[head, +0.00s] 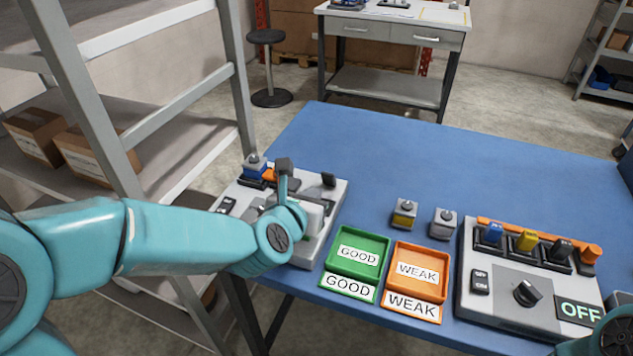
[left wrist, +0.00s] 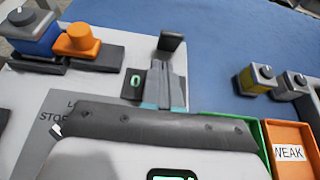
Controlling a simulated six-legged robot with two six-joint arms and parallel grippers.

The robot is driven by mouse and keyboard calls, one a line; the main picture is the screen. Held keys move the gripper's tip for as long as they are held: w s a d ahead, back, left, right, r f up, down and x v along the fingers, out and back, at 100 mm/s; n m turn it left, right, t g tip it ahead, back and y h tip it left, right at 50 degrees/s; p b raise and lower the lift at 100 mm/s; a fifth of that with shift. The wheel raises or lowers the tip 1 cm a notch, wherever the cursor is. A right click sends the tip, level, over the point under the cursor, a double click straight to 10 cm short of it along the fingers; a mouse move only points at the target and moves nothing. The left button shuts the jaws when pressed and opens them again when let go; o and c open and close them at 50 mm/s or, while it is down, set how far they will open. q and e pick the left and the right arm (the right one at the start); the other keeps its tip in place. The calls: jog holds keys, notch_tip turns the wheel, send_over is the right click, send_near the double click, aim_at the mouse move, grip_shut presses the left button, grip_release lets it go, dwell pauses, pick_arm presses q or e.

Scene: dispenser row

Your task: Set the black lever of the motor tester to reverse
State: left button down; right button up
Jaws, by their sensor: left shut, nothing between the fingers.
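The motor tester is the grey device (head: 335,208) at the left end of the blue table, partly hidden by my left arm. Its black lever (head: 328,180) stands near its right edge; it also shows in the left wrist view (left wrist: 172,42), just beyond my fingertips, beside a dark plate with a green 0 mark (left wrist: 136,81). My left gripper (left wrist: 164,70) is shut and empty over the tester, its tips close in front of the lever; I cannot tell whether they touch it. Lettering (left wrist: 62,115) on the tester is partly covered by my gripper.
A blue motor (head: 254,167) with an orange part (left wrist: 78,38) sits on the tester's far left. Green GOOD (head: 333,263) and orange WEAK (head: 393,284) trays and two small grey-topped blocks (head: 404,213) stand to the right. Another device (head: 490,300) reads OFF. The table's far middle is clear.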

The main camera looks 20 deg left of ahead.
aim_at(329, 179)
pick_arm(q)
jog(key=shift+w+r+p, duration=0.35)
jog(key=shift+w+r, duration=0.3)
jog(key=shift+w, duration=0.65)
pick_arm(e)
jog(key=shift+r, duration=0.8)
